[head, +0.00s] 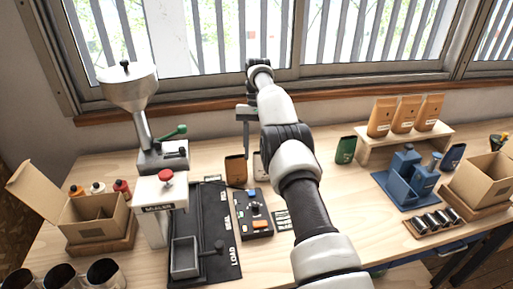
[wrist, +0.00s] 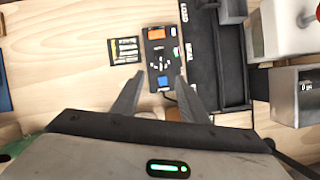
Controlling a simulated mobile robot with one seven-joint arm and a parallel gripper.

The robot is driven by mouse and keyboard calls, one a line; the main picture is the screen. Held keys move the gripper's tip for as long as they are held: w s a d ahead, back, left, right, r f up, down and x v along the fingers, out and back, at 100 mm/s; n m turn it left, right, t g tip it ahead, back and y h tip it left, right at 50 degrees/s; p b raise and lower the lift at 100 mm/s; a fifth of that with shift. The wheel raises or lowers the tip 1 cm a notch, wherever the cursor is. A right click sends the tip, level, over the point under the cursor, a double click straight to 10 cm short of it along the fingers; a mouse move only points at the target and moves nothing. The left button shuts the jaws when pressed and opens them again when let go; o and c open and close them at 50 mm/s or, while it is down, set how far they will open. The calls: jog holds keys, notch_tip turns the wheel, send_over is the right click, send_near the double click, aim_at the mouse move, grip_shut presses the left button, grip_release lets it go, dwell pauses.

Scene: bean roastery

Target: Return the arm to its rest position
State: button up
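My arm (head: 302,185) reaches from the bottom of the head view, over the table, toward the window. My gripper (head: 246,140) is at its far end, pointing down over the back of the table. In the wrist view my gripper (wrist: 160,75) has its two fingers spread apart. Nothing is between them except the view down to the table and the dark control panel (wrist: 158,62). The gripper is above the table and appears to touch nothing.
A grinder (head: 140,110), a sealer with a red knob (head: 163,205) and a black mat (head: 222,235) stand left of my arm. An open carton (head: 95,225) is further left. Right are bags on a shelf (head: 390,142), a blue fixture (head: 405,180) and another carton (head: 485,180).

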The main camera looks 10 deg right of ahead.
jog(key=s+a+r+n+t, duration=0.1)
jog(key=s+r+t, duration=0.3)
jog(key=r, duration=1.5)
jog(key=s+r+t, duration=0.1)
jog(key=s+r, duration=0.2)
jog(key=s, duration=0.3)
jog(key=s+r+t, duration=0.1)
jog(key=s+r, duration=0.2)
jog(key=s, duration=0.3)
jog(key=s+f+n+t, duration=0.1)
jog(key=s+f+t, duration=0.1)
jog(key=s, duration=0.8)
jog(key=s+f+n+t+h, duration=0.1)
jog(key=s+f, duration=0.4)
jog(key=s, duration=0.5)
jog(key=shift+s+a+f+t, duration=0.15)
jog(key=shift+a+f+t, duration=0.15)
jog(key=shift+a+t, duration=0.15)
